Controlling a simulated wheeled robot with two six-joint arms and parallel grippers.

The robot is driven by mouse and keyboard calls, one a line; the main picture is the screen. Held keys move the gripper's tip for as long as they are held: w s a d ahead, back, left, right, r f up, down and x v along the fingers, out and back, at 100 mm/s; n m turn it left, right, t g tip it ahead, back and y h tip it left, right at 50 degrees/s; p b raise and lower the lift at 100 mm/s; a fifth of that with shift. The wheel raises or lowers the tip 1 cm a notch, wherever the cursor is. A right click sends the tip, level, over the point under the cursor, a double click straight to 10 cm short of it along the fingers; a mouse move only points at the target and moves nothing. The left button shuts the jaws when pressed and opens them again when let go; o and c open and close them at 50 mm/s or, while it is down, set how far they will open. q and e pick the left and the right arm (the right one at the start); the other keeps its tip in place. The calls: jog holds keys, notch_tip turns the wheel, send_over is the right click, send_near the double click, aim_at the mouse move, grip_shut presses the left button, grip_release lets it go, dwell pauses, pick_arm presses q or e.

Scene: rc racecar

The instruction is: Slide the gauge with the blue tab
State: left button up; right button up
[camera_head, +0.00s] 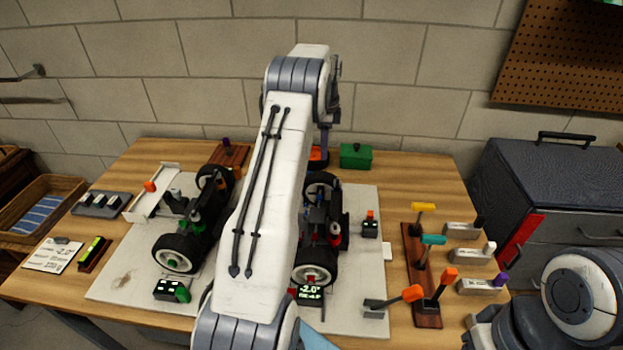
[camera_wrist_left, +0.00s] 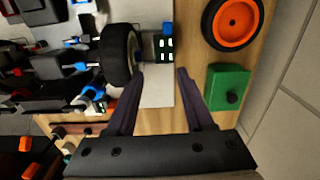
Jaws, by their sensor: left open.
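A small dark gauge (camera_wrist_left: 166,49) with pale lit squares and a blue tab (camera_wrist_left: 167,28) shows in the left wrist view, beside a black tire (camera_wrist_left: 119,54) of the race car. In the head view I cannot make it out; my left arm covers that area. My left gripper (camera_wrist_left: 160,73) is open and empty, with the gauge just beyond and between its fingertips in the picture. Contact cannot be told. In the head view the gripper (camera_head: 325,137) shows small and dark behind the arm, near the back of the table. My right gripper is not in view.
A green box (camera_head: 356,156) and an orange-rimmed wheel (camera_wrist_left: 236,24) lie close to the left gripper. Other gauges have a green tab (camera_head: 181,291) and an orange tab (camera_head: 370,216). A tool rack (camera_head: 413,262) stands at right. Bare wood (camera_head: 440,180) is free at the back right.

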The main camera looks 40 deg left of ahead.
pick_arm(q)
jog(key=a+f, duration=0.2)
jog(key=a, duration=0.1)
jog(key=s+a+f, duration=0.1)
jog(key=shift+a, duration=0.3)
notch_tip(320, 180, down, 9)
jog(key=shift+w+d+f, duration=0.1)
jog(key=shift+f, duration=0.1)
grip_shut()
dwell(1.1)
